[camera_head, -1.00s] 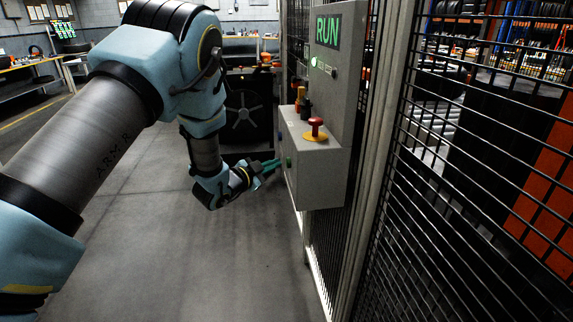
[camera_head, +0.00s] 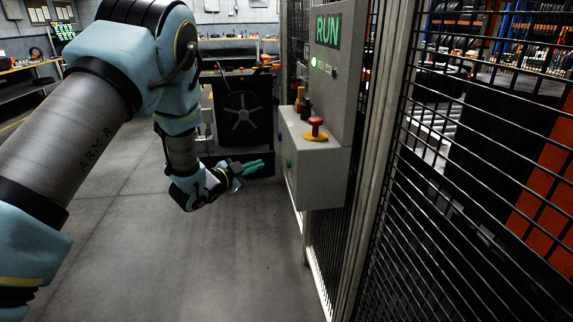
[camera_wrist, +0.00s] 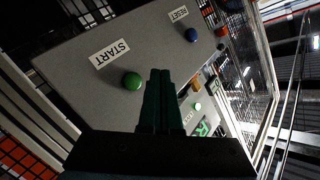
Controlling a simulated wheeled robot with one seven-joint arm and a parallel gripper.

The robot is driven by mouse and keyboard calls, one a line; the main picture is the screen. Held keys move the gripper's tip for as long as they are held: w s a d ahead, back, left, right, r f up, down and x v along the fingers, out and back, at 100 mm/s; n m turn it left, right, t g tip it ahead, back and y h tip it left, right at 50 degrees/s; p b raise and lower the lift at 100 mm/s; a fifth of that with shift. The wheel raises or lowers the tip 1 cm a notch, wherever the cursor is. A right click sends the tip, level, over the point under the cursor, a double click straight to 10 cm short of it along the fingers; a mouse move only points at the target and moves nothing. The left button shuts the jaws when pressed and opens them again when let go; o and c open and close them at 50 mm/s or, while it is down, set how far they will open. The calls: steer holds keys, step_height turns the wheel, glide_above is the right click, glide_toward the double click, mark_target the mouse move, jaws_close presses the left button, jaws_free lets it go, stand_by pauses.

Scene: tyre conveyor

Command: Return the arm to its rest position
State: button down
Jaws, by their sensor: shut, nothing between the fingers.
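My gripper (camera_head: 256,168) is in the head view, to the left of the grey control box (camera_head: 322,182) and apart from it. Its green fingers are together with nothing between them. The fingers also show in the wrist view (camera_wrist: 161,98), in front of the box's grey face. My blue and grey arm (camera_head: 80,115) reaches in from the left and bends down to the gripper. A green button (camera_wrist: 132,81) sits below a START label (camera_wrist: 110,54) in the wrist view. A blue button (camera_wrist: 191,35) is near a RESET label.
The box carries a red mushroom button (camera_head: 316,128) on a yellow base. A lit RUN panel (camera_head: 328,31) stands above it. A mesh fence (camera_head: 450,230) runs along the right. A dark cabinet with a wheel (camera_head: 243,112) stands behind the gripper. The floor (camera_head: 190,270) is clear.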

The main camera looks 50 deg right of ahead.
stand_by(0.7)
steer(key=w+a+r+n+t+y, duration=0.3)
steer(key=w+a+n+t+y, duration=0.25)
steer(key=w+a, duration=0.75)
steer(key=w+a+r+n+y, duration=0.1)
steer(key=w+a+n+y, duration=0.2)
steer(key=a, duration=0.6)
steer(key=w+a+n+y, duration=0.15)
steer(key=a+n, duration=0.25)
steer(key=a, duration=0.5)
steer(key=s+a+r+n+g+y, duration=0.1)
steer(key=s+a+n+y, duration=0.2)
steer(key=a, duration=0.5)
steer(key=s+a+n+g+y, duration=0.1)
steer(key=s+a+n+y, duration=0.2)
steer(key=a, duration=0.5)
steer(key=s+a+n+g, duration=0.2)
steer(key=s+a, duration=0.3)
steer(key=s, duration=0.2)
steer(key=s+a+r+n+g, duration=0.1)
steer(key=s+a+n, duration=0.1)
steer(key=s+a, duration=0.2)
steer(key=s, duration=0.3)
steer(key=shift+s+a+r+g, duration=0.2)
steer(key=shift+s+a+g, duration=0.05)
steer(key=shift+a+g, duration=0.1)
steer(key=shift+d+n, duration=0.1)
steer(key=shift+n, duration=0.15)
